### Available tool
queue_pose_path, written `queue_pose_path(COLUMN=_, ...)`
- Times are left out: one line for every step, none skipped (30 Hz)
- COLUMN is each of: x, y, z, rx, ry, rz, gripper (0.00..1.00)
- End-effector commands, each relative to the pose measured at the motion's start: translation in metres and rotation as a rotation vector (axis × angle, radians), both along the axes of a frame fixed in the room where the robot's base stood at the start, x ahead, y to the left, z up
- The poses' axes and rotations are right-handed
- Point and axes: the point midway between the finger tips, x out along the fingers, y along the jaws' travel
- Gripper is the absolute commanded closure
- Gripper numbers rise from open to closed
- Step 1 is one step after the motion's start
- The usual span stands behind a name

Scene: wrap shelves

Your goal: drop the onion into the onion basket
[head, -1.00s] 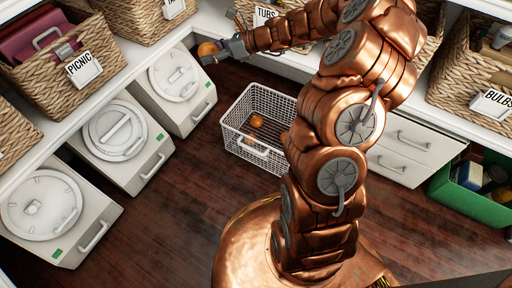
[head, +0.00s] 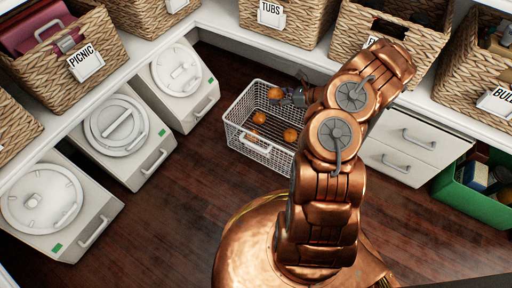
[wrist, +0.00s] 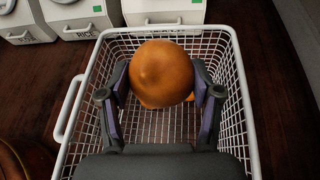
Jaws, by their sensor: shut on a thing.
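My gripper (head: 288,96) is shut on an orange-brown onion (head: 275,93). The wrist view shows the held onion (wrist: 160,68) between the two dark fingers (wrist: 160,98). The onion basket, a white wire basket (head: 234,136), stands on the floor, and its rim surrounds the gripper in the wrist view (wrist: 240,95). The held onion is over the basket's opening; its exact height above the bottom is hard to tell. Other onions lie in the basket, one at the left (head: 259,117) and one at the right (head: 290,135). The held onion hides much of the basket floor in the wrist view.
White lidded bins (head: 115,125) line the left side. A shelf with woven baskets (head: 270,22) runs along the back. White drawers (head: 405,150) and a green crate (head: 465,200) stand at the right. The dark wooden floor (head: 170,225) in front is clear.

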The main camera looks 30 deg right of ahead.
Motion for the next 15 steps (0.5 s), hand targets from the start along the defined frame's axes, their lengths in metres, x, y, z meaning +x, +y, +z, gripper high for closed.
queue_pose_path(x=-0.003, y=-0.003, z=-0.004, rx=0.000, ry=0.002, rz=-0.005, gripper=0.75)
queue_pose_path(x=-0.004, y=-0.004, z=-0.006, rx=-0.001, ry=0.002, rz=-0.007, gripper=0.75)
queue_pose_path(x=-0.005, y=-0.005, z=-0.008, rx=0.000, ry=0.002, rz=-0.008, gripper=0.75)
queue_pose_path(x=-0.005, y=-0.005, z=-0.009, rx=-0.001, ry=0.002, rz=-0.009, gripper=0.75)
queue_pose_path(x=-0.006, y=-0.005, z=-0.010, rx=-0.001, ry=0.002, rz=-0.009, gripper=0.75)
queue_pose_path(x=-0.006, y=-0.005, z=-0.012, rx=-0.001, ry=0.002, rz=-0.009, gripper=0.75)
queue_pose_path(x=-0.006, y=-0.006, z=-0.013, rx=-0.001, ry=0.002, rz=-0.010, gripper=0.75)
queue_pose_path(x=-0.006, y=-0.006, z=-0.014, rx=0.000, ry=0.001, rz=-0.009, gripper=0.75)
queue_pose_path(x=-0.006, y=-0.005, z=-0.017, rx=0.000, ry=0.001, rz=-0.009, gripper=0.75)
queue_pose_path(x=-0.006, y=-0.005, z=-0.018, rx=0.000, ry=0.001, rz=-0.009, gripper=0.75)
queue_pose_path(x=-0.006, y=-0.005, z=-0.021, rx=0.000, ry=0.001, rz=-0.009, gripper=0.75)
queue_pose_path(x=-0.006, y=-0.005, z=-0.024, rx=0.000, ry=0.001, rz=-0.009, gripper=0.75)
queue_pose_path(x=-0.006, y=-0.005, z=-0.027, rx=-0.001, ry=0.002, rz=-0.009, gripper=0.75)
queue_pose_path(x=-0.006, y=-0.005, z=-0.030, rx=0.000, ry=0.002, rz=-0.008, gripper=0.75)
queue_pose_path(x=-0.006, y=-0.005, z=-0.034, rx=0.000, ry=0.002, rz=-0.008, gripper=0.75)
